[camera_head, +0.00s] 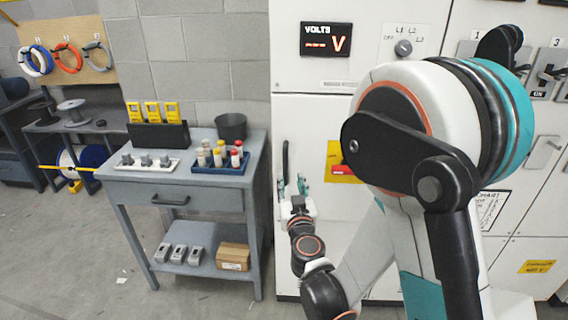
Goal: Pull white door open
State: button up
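The white door (318,125) is a tall panel of the white cabinet, flat in line with the panels around it, so it looks shut. A slim black upright handle (285,158) is on its left side. My gripper (291,186) is low in front of the door, around the handle's lower end in the picture. Its two teal-marked fingers show apart, with a gap between them. The view is small here, and I cannot tell whether they touch the handle. My arm hides the right part of the door.
A grey workbench (180,190) with a drawer stands close on the left, holding a blue tray (222,168) of bottles and a black bucket (231,126). A volts display (326,39) is above the door. The floor (105,260) at lower left is mostly clear.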

aim_at(286, 161)
jog(key=w, duration=0.4)
jog(key=w+a, duration=0.1)
jog(key=w, duration=0.3)
jog(key=w+a, duration=0.1)
jog(key=w, duration=0.3)
jog(key=shift+w, duration=0.15)
jog(key=shift+w+a, duration=0.1)
jog(key=shift+w, duration=0.5)
grip_shut()
